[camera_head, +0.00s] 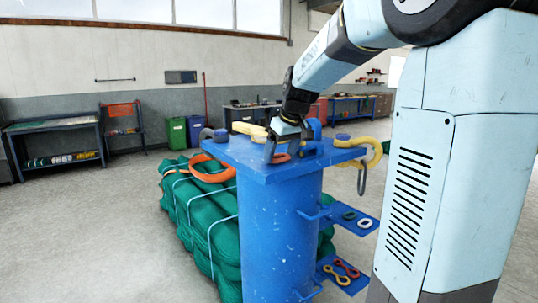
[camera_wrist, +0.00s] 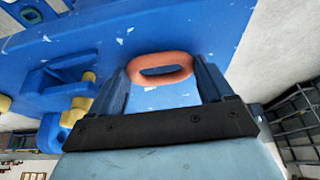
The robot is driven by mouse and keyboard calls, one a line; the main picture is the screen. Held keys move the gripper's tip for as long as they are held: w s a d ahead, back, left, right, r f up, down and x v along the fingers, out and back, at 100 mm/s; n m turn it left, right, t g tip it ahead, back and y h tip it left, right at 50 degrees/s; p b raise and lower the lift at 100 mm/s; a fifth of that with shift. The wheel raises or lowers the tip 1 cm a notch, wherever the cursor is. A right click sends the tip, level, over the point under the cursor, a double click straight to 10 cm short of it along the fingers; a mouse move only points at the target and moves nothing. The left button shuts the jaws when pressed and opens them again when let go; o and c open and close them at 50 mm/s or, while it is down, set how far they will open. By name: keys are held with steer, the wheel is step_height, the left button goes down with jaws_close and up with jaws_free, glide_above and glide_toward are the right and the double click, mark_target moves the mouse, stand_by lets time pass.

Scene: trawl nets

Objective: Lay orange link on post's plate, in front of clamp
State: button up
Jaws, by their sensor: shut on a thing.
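The orange link (camera_wrist: 161,57), a flat oval ring, sits between the two fingers of my gripper (camera_wrist: 162,82) in the wrist view. In the head view my gripper (camera_head: 275,153) points down over the post's blue plate (camera_head: 262,168), shut on the link (camera_head: 281,158). The link is very low over the plate or touching it; I cannot tell which. The blue clamp (camera_head: 314,128) stands on the plate behind and right of the gripper. In the wrist view the clamp (camera_wrist: 72,72) is left of the link, beside yellow parts.
A yellow hook (camera_head: 375,150) hangs at the plate's right edge, and a grey shackle (camera_head: 208,134) is at its left. Green net bundles (camera_head: 205,225) with a bright orange loop (camera_head: 203,176) lie left of the post. Lower side shelves (camera_head: 354,219) hold several links.

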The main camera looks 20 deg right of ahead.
steer(key=shift+f, duration=0.2)
steer(key=o, duration=1.1)
steer(key=shift+f, duration=0.1)
